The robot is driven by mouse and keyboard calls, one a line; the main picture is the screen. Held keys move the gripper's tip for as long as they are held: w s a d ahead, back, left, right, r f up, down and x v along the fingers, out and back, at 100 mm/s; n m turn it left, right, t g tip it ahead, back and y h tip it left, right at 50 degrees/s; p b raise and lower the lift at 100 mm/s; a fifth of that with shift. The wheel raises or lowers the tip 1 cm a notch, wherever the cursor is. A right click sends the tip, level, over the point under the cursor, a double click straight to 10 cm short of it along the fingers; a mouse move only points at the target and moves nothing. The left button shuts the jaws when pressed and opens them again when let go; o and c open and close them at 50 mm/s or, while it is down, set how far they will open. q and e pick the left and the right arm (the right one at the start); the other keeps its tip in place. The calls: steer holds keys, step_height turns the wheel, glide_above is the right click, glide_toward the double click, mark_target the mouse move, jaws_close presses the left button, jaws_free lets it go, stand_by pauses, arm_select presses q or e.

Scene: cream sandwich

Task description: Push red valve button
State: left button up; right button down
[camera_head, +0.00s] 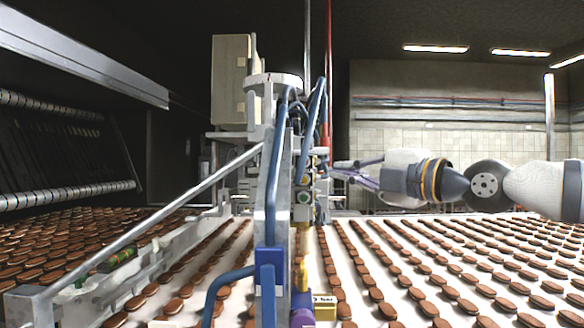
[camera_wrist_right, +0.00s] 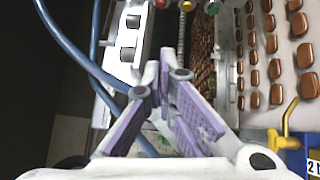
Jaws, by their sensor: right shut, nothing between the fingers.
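A small red button (camera_wrist_right: 161,3) shows at the top edge of the right wrist view, partly cut off, in a row with a yellow and a green one. In the head view the valve column (camera_head: 303,180) stands left of my right gripper (camera_head: 343,171), and the red button is too small to tell apart there. My right gripper, with purple finger pads, reaches in from the right beside the column. In the right wrist view (camera_wrist_right: 164,85) it is shut and empty, with its fingers below the row of buttons. I cannot tell whether it touches anything. My left gripper is not in view.
Blue hoses (camera_head: 272,190) and a metal frame stand close by the column. A conveyor (camera_head: 350,290) with rows of brown biscuits runs below my right arm. A yellow tap handle (camera_wrist_right: 285,135) shows at the right of the wrist view. A red vertical pipe (camera_head: 328,90) rises behind.

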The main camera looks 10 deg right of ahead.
mark_target(304, 162)
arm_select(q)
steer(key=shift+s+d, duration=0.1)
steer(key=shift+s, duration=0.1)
arm_select(e)
steer(key=shift+s+d, duration=0.1)
steer(key=shift+s, duration=0.1)
steer(key=b+x, duration=0.1)
steer(key=x, duration=0.3)
steer(key=w+d+b+x, duration=0.1)
steer(key=x, duration=0.3)
steer(key=d+b+x, duration=0.1)
steer(key=x, duration=0.4)
steer(key=shift+w+d+f, duration=0.15)
steer(key=shift+d, duration=0.1)
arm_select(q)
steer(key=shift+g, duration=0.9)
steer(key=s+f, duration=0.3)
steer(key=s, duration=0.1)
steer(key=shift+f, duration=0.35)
arm_select(e)
steer(key=shift+r, duration=0.3)
